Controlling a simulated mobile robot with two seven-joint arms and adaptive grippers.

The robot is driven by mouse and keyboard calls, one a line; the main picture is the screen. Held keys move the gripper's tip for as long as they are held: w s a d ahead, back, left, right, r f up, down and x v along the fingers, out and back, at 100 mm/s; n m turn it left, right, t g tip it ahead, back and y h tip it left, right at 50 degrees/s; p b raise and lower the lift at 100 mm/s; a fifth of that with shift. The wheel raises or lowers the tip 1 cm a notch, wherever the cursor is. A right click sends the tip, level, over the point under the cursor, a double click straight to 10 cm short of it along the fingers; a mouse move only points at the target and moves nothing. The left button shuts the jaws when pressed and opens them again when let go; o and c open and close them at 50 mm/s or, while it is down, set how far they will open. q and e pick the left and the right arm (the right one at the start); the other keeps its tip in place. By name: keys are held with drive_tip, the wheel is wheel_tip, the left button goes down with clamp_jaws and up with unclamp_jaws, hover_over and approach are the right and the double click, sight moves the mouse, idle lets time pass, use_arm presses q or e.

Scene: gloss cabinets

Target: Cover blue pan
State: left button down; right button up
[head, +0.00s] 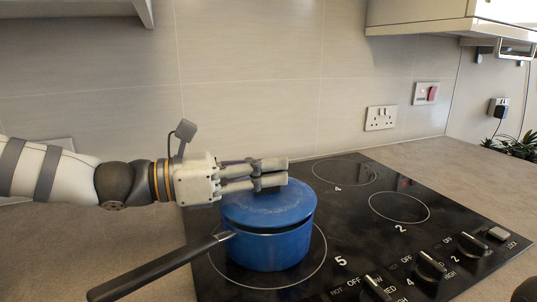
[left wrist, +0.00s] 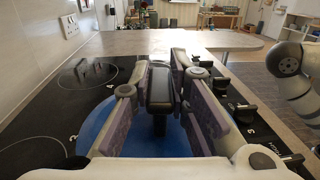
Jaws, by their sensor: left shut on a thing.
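The blue pan (head: 270,250) stands on the front left ring of the black hob, its dark handle (head: 158,268) pointing to the lower left. A blue lid (head: 262,212) lies over the pan's mouth in the head view. A thin dark line shows between lid and rim, so I cannot tell whether the lid rests fully on it. My left gripper (head: 268,174) comes in from the left above the lid. It is shut on the lid's dark knob (left wrist: 160,88), with the blue lid (left wrist: 180,138) below the fingers in the left wrist view. My right gripper is not seen.
The black hob (head: 345,225) has free rings at the back and right, with several knobs (head: 430,265) along its right side. The tiled wall with sockets (head: 380,118) stands behind, and a cabinet (head: 430,20) hangs above right. Bare worktop (head: 80,240) lies left.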

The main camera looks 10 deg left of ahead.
sight(223, 201)
use_arm(q)
drive_tip(key=shift+f, duration=0.5)
idle(0.4)
drive_tip(key=c, duration=1.4)
unclamp_jaws()
drive_tip(key=shift+c, duration=0.2)
drive_tip(key=shift+s, duration=0.1)
drive_tip(key=v, duration=0.7)
drive_tip(key=shift+s+a, duration=0.1)
drive_tip(key=shift+a, duration=0.1)
